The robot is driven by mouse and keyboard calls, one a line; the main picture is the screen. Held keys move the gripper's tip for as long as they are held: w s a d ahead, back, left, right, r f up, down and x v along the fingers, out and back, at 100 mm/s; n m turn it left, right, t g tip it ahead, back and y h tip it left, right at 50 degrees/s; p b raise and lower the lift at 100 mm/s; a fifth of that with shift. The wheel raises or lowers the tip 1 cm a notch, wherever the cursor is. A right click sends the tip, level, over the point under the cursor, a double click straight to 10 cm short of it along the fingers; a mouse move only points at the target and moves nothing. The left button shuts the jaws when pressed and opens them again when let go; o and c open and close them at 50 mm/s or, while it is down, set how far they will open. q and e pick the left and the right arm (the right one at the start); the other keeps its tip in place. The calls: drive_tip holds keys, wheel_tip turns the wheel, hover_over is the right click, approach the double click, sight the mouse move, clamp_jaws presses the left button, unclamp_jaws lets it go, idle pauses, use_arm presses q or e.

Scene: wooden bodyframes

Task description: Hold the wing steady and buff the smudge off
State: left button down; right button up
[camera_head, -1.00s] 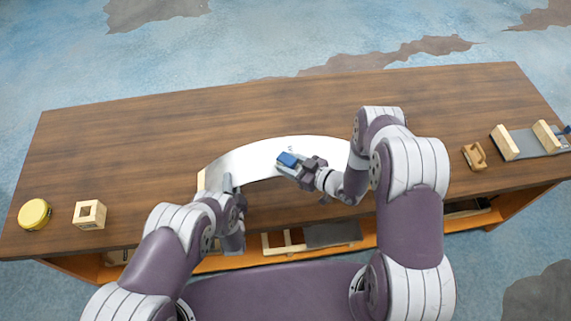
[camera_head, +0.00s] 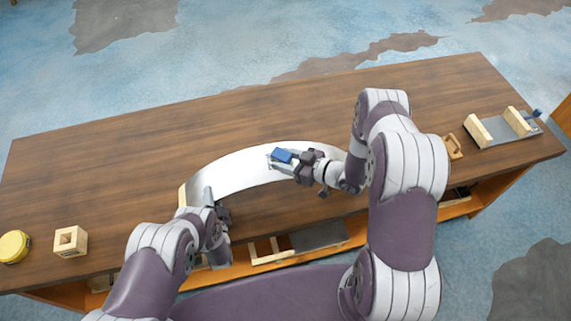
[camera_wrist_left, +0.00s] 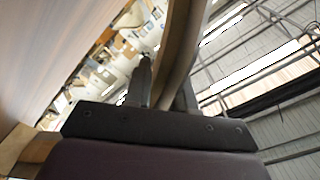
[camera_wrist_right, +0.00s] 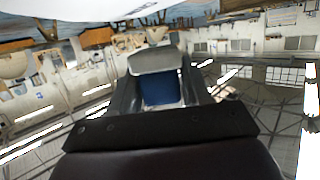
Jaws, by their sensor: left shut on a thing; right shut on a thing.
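The wing (camera_head: 235,171) is a pale, curved panel lying across the middle of the table. My left gripper (camera_head: 209,197) is shut on its near edge by the left end; in the left wrist view the wing's thin edge (camera_wrist_left: 183,45) rises between the fingers. My right gripper (camera_head: 291,164) is shut on a blue pad (camera_head: 281,155), held at the wing's upper face near the middle. The blue pad also shows between the fingers in the right wrist view (camera_wrist_right: 157,90). I cannot make out a smudge; the pad, gripper and right arm cover part of the wing.
A wooden strip (camera_head: 182,196) shows at the wing's left end. A yellow round tin (camera_head: 14,246) and a hollow wooden block (camera_head: 70,241) stand far left. A small wooden piece (camera_head: 452,147) and a clamp-like fixture (camera_head: 500,130) lie at right. The table's back is clear.

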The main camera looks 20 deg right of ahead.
sight(276, 151)
drive_tip(key=shift+r, duration=1.6)
use_arm(q)
drive_tip(key=c, duration=0.9)
unclamp_jaws()
drive_tip(key=shift+o, duration=0.2)
drive_tip(key=s, duration=1.2)
